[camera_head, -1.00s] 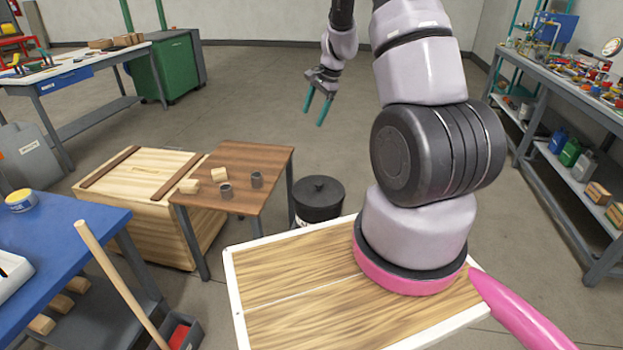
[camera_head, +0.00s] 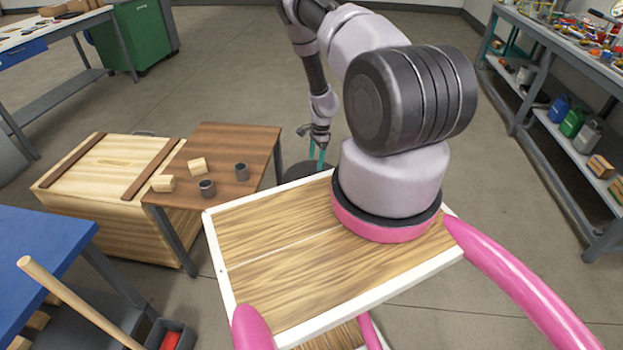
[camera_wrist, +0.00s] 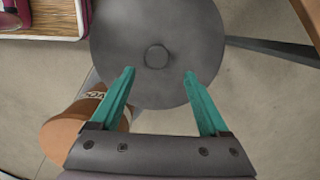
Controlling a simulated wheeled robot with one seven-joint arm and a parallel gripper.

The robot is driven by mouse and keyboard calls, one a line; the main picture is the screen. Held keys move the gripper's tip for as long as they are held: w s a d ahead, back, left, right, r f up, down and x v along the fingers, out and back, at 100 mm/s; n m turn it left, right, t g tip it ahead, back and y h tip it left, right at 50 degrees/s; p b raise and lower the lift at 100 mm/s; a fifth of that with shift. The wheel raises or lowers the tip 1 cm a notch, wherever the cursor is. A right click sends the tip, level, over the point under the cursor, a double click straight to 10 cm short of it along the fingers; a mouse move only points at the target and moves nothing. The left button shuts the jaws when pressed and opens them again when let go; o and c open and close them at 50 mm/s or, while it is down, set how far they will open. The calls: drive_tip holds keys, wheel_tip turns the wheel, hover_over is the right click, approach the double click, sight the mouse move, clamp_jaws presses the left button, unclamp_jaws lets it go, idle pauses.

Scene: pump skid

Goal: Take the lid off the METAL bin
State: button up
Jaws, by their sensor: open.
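A dark grey round lid (camera_wrist: 190,40) with a small round knob (camera_wrist: 157,55) in its middle fills the upper centre of the wrist view. It sits on a dark round bin (camera_head: 298,171), mostly hidden behind the wooden deck in the head view. My gripper (camera_wrist: 159,72) is open above the lid. Its teal fingers straddle the line of the knob, tips just short of it in the picture, with nothing between them. In the head view my gripper (camera_head: 316,160) hangs down over the bin. I cannot read a METAL label on this bin.
A brown round container (camera_wrist: 75,128) stands beside the lid, with a partly hidden, lettered label near it. A small brown table (camera_head: 232,150) with wooden blocks and dark cylinders stands left of the bin. A wooden crate (camera_head: 110,165) is farther left. Open floor lies behind.

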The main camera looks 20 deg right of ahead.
sight(312, 172)
drive_tip(key=f, duration=0.2)
drive_tip(key=a+f, duration=0.1)
drive_tip(key=f, duration=0.3)
drive_tip(key=shift+s+a+f, duration=0.15)
drive_tip(key=shift+s+a, duration=0.1)
drive_tip(key=shift+a, duration=0.1)
drive_tip(key=shift+c, duration=0.3)
clamp_jaws()
